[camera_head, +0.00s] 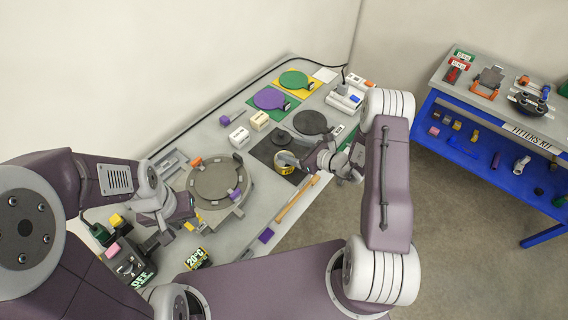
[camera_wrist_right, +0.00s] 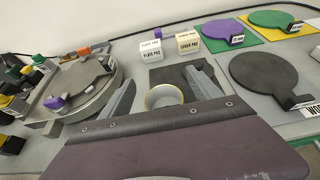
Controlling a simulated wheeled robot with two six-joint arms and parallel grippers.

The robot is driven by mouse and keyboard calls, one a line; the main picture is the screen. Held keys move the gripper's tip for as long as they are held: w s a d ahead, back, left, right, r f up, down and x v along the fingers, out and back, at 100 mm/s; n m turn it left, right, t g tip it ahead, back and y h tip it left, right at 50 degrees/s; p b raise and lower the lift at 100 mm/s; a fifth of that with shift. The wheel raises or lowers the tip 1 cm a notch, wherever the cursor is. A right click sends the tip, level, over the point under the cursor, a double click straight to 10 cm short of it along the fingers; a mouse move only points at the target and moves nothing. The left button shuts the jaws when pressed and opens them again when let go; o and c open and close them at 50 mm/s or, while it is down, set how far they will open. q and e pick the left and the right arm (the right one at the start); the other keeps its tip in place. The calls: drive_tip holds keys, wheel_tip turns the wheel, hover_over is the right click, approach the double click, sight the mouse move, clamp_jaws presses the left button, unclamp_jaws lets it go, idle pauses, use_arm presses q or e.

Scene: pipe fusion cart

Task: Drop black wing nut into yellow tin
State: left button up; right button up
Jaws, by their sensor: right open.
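The yellow tin (camera_head: 284,168) stands upright on a black square mat (camera_head: 262,152) on the cart. In the right wrist view the round tin (camera_wrist_right: 163,97) shows between my two fingers, its rim facing up. My right gripper (camera_head: 298,161) is open beside and partly over the tin, with nothing seen between its fingers (camera_wrist_right: 160,88). I cannot make out a black wing nut for certain; a small dark round piece (camera_head: 281,137) lies on the mat behind the tin. My left gripper (camera_head: 176,226) is low at the cart's left front; its jaw opening is unclear.
A round grey plate fixture (camera_head: 213,182) stands left of the mat. A wooden-coloured bar (camera_head: 297,199) lies along the front edge.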

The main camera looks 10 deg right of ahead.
drive_tip(key=b+v, duration=0.2)
drive_tip(key=v, duration=0.7)
